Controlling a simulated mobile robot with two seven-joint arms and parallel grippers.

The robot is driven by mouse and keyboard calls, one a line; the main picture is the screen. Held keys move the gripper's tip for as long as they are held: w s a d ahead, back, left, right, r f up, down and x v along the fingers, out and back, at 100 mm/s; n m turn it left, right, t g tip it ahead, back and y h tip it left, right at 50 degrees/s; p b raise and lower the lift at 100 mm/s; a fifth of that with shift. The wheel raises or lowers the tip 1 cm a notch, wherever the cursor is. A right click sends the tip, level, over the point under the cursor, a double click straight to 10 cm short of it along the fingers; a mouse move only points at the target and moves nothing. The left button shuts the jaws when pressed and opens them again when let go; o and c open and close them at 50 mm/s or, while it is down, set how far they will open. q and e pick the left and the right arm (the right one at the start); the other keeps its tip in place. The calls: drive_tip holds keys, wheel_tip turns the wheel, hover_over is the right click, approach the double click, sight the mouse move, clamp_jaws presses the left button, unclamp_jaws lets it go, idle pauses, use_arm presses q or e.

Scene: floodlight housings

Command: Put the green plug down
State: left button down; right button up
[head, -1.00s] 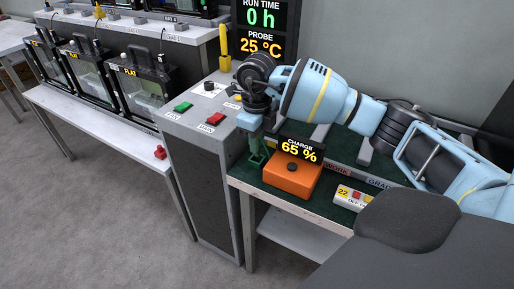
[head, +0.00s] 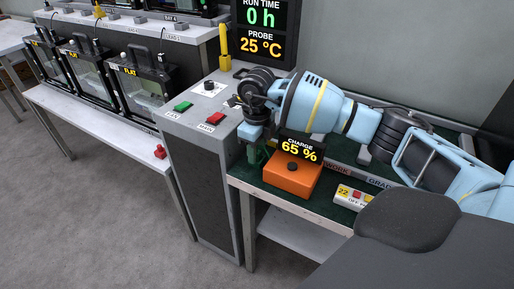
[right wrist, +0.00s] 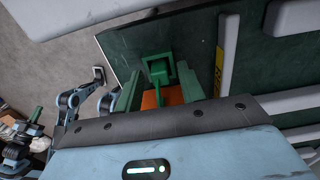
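The green plug (right wrist: 158,69) shows in the right wrist view between my right gripper's green fingers, inside or beside a square green frame (right wrist: 172,55). Visible gaps separate the fingers from it. My right gripper (right wrist: 159,82) is open around it, low over the bench. In the head view my right gripper (head: 258,150) is just left of the orange charger; its fingers and the plug merge there, and I cannot tell whether the plug touches the mat. What looks like my left arm is at the left edge of the right wrist view; its fingers are unclear.
The orange charger (head: 289,181), with a 65 % display (head: 300,150), stands close to the right gripper. A small switch box (head: 352,196) sits at the bench front. A grey control cabinet (head: 190,140) stands left of the bench. Tanks (head: 140,88) line a white table farther left.

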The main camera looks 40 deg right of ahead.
wheel_tip(320, 180, up, 12)
drive_tip(key=shift+r+p, duration=0.2)
drive_tip(key=shift+p, duration=0.15)
idle(0.5)
